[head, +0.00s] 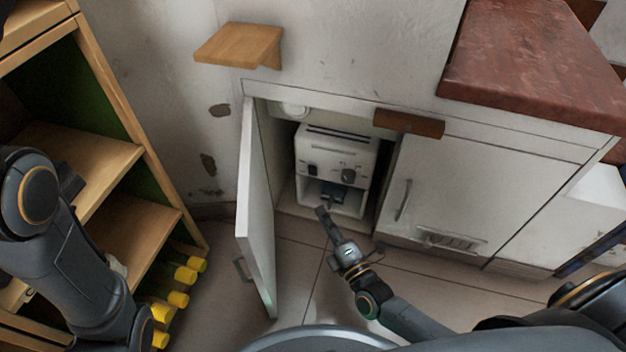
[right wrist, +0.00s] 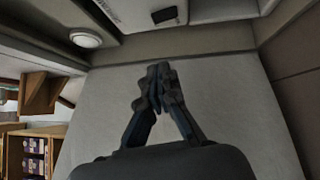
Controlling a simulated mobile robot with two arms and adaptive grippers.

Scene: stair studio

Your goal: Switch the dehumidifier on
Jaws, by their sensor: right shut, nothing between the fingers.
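The dehumidifier (head: 338,148) is a white box inside the open cabinet, with slots on top. Its front has a small dark switch (head: 312,169) at the left, a dark round knob (head: 347,176) to the right and an open bay below. My right gripper (head: 321,211) is in front of and below the dehumidifier, apart from the switch. In the right wrist view its fingers (right wrist: 160,72) are together and empty. A white panel with a dark switch-like part (right wrist: 165,15) shows above them. My left arm is at the left; its gripper does not show.
The cabinet door (head: 256,215) stands open left of my right gripper. A closed door (head: 440,195) is to the right. A wooden shelf unit (head: 150,215) with yellow-ended bottles (head: 178,299) stands at the left. A small wooden wall shelf (head: 238,44) is above.

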